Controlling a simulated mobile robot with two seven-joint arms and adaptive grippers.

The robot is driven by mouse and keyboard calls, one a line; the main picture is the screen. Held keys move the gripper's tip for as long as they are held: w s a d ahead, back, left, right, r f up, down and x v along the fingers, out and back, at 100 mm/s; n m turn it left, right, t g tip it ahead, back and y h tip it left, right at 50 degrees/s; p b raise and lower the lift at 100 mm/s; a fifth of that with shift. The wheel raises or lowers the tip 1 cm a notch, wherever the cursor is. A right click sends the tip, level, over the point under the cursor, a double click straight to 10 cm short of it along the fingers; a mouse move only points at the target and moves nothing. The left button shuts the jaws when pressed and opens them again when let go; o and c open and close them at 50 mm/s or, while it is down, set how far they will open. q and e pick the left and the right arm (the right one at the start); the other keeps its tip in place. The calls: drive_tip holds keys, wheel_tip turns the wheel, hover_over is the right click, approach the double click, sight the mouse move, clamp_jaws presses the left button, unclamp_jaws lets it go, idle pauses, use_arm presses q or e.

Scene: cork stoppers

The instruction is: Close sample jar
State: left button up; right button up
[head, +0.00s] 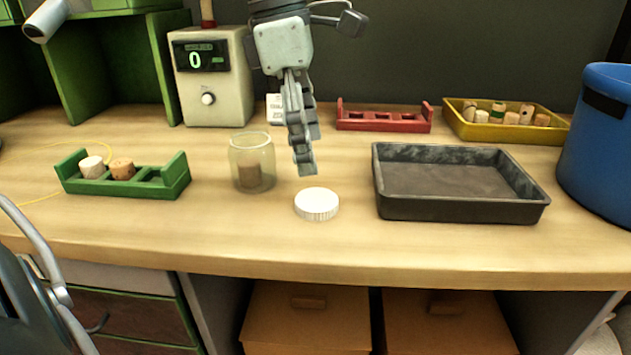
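A clear glass sample jar (252,148) stands upright on the bench with a brown cork stopper (249,174) inside. Its mouth looks uncovered. A white ribbed lid (317,204) lies flat on the bench to the right of the jar and nearer the front edge. One gripper (304,168), which I take as my left, points down from the top of the view. Its fingertips are just above and behind the lid, apart from it, and right of the jar. The fingers overlap from this side, so their opening is hidden. I see no right gripper.
A dark tray (462,207) stands right of the lid, and a blue bin (600,150) is at far right. A green rack (165,184) with two corks is at left. Behind are a scale (213,95), a red rack (383,124) and a yellow cork tray (505,135). Bench before the lid is clear.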

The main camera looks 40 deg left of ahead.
sight(316, 199)
use_arm(q)
drive_tip(key=shift+s+a, duration=0.15)
drive_tip(key=shift+a, duration=0.1)
use_arm(e)
drive_tip(key=shift+s+a, duration=0.15)
drive_tip(key=shift+a, duration=0.1)
use_arm(q)
drive_tip(key=shift+s, duration=0.1)
drive_tip(key=shift+w+d+f, duration=0.1)
drive_tip(key=shift+f, duration=0.55)
drive_tip(key=shift+w+d+f, duration=0.1)
drive_tip(key=shift+f, duration=0.55)
drive_tip(key=shift+f, duration=0.2)
drive_tip(key=f, duration=0.4)
drive_tip(key=shift+w+d+f, duration=0.25)
drive_tip(key=shift+w+f, duration=0.1)
use_arm(e)
drive_tip(key=shift+f, duration=0.5)
